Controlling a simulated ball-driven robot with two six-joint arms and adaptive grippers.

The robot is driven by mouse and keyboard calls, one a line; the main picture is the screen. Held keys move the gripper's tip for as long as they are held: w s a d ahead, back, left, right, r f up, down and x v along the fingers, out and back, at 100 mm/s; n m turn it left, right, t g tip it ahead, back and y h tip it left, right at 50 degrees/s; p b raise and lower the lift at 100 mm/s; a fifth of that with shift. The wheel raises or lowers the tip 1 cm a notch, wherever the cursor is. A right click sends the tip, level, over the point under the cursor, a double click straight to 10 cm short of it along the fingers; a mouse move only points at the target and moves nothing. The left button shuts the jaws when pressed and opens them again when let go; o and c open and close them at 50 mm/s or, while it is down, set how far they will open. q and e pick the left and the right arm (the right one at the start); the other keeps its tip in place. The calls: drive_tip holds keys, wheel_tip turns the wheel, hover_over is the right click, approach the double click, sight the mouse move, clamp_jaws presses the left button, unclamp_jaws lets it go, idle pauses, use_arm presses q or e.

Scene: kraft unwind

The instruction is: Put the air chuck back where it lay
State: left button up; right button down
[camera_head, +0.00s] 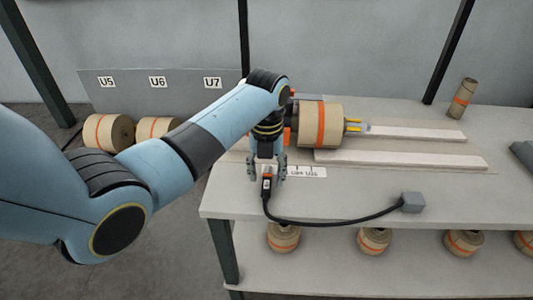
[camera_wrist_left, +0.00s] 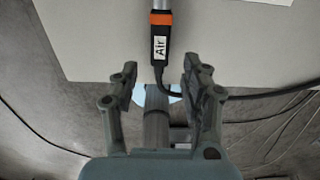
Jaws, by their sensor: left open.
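The air chuck (camera_head: 266,184) is a small black tool with an orange band and a white label, near the left front edge of the table (camera_head: 350,205). In the left wrist view the chuck (camera_wrist_left: 160,46) reads "Air" and has a metal nozzle pointing up the picture. My left gripper (camera_head: 266,176) is over the chuck, fingers apart on either side. In the left wrist view the open fingers (camera_wrist_left: 160,80) flank the handle's lower end without visible contact. A black hose runs from the chuck to a grey box (camera_head: 413,202). My right gripper is not in view.
A kraft roll (camera_head: 320,124) with an orange band lies behind the gripper, beside pale rails (camera_head: 400,158). Several rolls sit on the lower shelf (camera_head: 330,270). The table's front right is clear.

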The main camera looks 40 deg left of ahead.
sight(266, 188)
use_arm(q)
wheel_tip(266, 188, up, 8)
drive_tip(key=shift+f, duration=0.15)
idle(0.5)
